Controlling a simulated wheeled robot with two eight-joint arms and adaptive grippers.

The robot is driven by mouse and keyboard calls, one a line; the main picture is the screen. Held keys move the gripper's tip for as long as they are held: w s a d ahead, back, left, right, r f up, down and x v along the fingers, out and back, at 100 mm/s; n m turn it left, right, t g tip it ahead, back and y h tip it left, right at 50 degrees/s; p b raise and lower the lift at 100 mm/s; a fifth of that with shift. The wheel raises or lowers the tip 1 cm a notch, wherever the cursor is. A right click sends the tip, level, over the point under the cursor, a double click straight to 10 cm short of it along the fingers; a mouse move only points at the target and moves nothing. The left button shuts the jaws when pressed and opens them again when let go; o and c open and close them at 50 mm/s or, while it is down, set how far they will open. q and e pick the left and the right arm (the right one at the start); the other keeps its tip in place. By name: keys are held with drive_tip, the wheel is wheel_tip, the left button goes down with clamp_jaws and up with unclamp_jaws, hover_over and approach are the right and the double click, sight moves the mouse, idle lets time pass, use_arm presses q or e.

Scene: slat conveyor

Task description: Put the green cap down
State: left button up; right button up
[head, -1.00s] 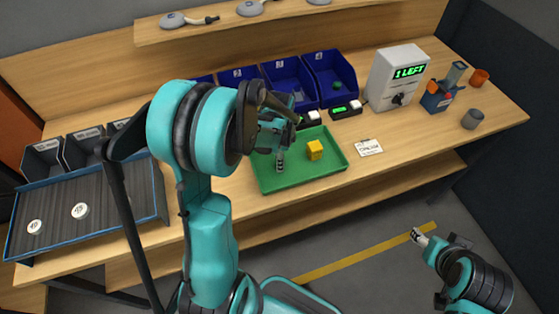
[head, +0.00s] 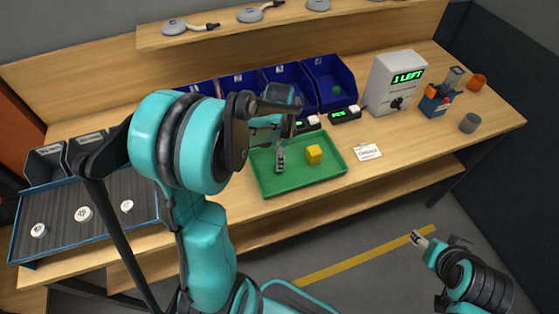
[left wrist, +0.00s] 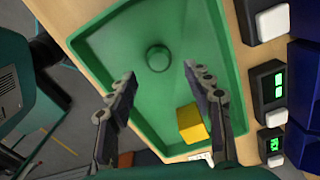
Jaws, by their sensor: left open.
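The green cap (left wrist: 158,58), a small round piece, lies on the floor of the green tray (left wrist: 105,62) in the left wrist view. My left gripper (left wrist: 158,80) is open, its two dark fingers apart, with the cap showing in the gap beyond the tips and touching neither. In the head view my left gripper (head: 279,160) points down over the left part of the tray (head: 300,186); I cannot make out the cap there. My right gripper (head: 419,239) hangs low at the right, away from the table; its jaws are too small to read.
A yellow cube (head: 314,154) sits in the tray. Blue bins (head: 330,75) stand behind it, the right one holding a green piece (head: 336,89). A box reading "1 LEFT" (head: 396,80) stands right. A slat conveyor (head: 60,220) with white discs is at the left.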

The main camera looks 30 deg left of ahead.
use_arm(q)
wheel_tip(320, 180, up, 7)
drive_tip(key=p, duration=0.2)
drive_tip(key=s+d+r+n+t, duration=0.6)
drive_tip(key=s+d+n+t, duration=0.1)
drive_tip(key=s+d+n, duration=0.3)
drive_tip(key=shift+s+d+n, duration=0.3)
drive_tip(key=shift+s+n, duration=0.2)
drive_tip(key=shift+s, duration=0.15)
drive_tip(key=shift+b, duration=0.35)
wheel_tip(320, 180, down, 7)
drive_tip(key=b, duration=0.7)
drive_tip(key=shift+f, duration=0.15)
clamp_jaws()
